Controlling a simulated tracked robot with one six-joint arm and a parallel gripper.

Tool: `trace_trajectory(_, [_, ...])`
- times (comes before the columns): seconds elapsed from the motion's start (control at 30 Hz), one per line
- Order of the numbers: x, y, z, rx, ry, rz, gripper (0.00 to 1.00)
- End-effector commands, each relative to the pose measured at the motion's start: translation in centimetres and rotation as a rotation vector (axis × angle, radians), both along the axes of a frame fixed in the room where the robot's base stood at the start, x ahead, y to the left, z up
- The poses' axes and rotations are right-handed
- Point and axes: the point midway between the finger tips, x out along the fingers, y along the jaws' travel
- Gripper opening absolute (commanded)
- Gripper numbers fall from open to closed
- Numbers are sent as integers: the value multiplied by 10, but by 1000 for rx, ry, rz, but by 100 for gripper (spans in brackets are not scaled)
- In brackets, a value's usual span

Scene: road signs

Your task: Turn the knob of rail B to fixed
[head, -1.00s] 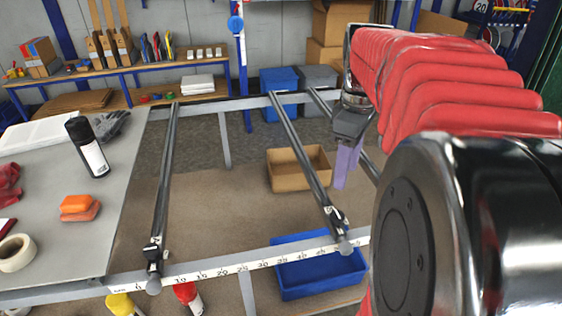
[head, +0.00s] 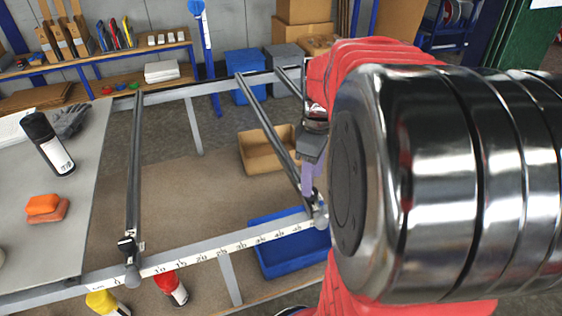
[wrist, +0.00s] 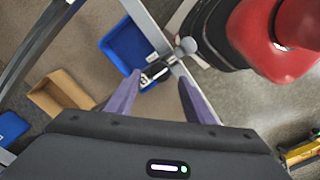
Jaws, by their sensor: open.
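Three dark rails cross a pale frame in the head view: the left rail (head: 134,180), the middle rail (head: 266,128) and a right rail (head: 291,84) mostly hidden behind my arm. No letter marking rail B is readable. The middle rail's front end carries a grey round knob (head: 320,214), also in the wrist view (wrist: 187,46). The left rail has a similar knob (head: 132,277). My gripper (head: 308,185) has purple fingers and is open and empty. In the wrist view its fingertips (wrist: 157,86) point towards the rail-end clamp (wrist: 154,74), with the knob beyond them, apparently untouched.
The ruler beam (head: 215,246) runs along the front. A blue bin (head: 290,246) and a cardboard box (head: 265,150) lie below the frame. Red (head: 171,287) and yellow (head: 104,301) bottles stand near its front. A grey table (head: 75,205) is at left.

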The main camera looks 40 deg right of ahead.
Motion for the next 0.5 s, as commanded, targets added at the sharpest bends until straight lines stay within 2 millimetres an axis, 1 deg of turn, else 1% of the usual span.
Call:
trace_trajectory(0.03, [0,0,-8,1,2,0,48])
trace_trajectory(0.1, [-1,0,-18,2,2,0,48])
trace_trajectory(0.23, [0,0,-31,1,0,0,48])
trace_trajectory(0.33, [0,0,-36,0,1,0,48])
trace_trajectory(0.5, [0,0,-37,0,0,0,48])
